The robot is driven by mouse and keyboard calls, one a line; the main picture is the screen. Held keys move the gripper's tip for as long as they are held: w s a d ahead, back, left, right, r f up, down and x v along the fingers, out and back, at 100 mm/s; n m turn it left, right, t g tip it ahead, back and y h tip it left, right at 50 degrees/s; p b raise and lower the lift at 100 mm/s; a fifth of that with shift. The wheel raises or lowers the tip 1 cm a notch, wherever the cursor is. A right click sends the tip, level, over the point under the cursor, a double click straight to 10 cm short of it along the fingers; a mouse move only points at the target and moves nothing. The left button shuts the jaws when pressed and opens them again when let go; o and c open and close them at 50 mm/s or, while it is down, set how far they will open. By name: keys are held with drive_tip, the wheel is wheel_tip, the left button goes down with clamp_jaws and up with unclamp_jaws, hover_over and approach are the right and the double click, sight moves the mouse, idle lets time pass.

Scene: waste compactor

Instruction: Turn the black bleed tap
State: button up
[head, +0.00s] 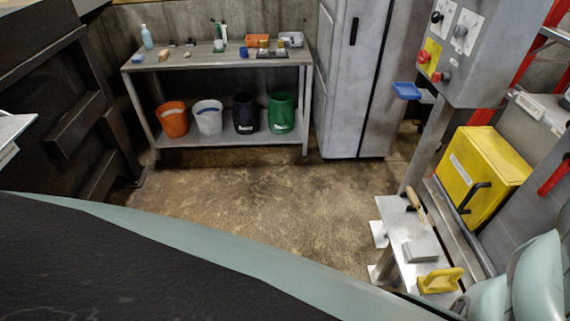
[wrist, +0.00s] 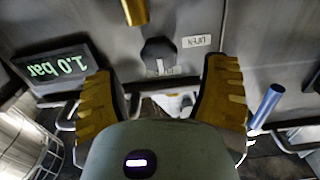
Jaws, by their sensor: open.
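In the wrist view a dark rounded knob, which looks like the black bleed tap (wrist: 158,52), sits on a grey panel, beside a small label that reads upside down, apparently "OPEN" (wrist: 197,41). My gripper (wrist: 162,82) is open, with its two yellow-padded fingers apart. The tap lies between and just beyond the fingertips, and nothing is held. I cannot tell whether either finger touches it. I cannot make out the tap or my gripper in the head view.
A pressure display (wrist: 55,68) reads 1.0 bar upside down, left of my fingers. A brass-coloured cylinder (wrist: 135,12) is above the tap and a blue tube (wrist: 267,105) to the right. In the head view, a control box (head: 470,50) and yellow box (head: 482,175) stand right; open floor (head: 260,200) is central.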

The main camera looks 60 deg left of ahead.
drive_tip(key=shift+x, duration=2)
drive_tip(key=shift+o, duration=0.3)
drive_tip(key=c, duration=1.2)
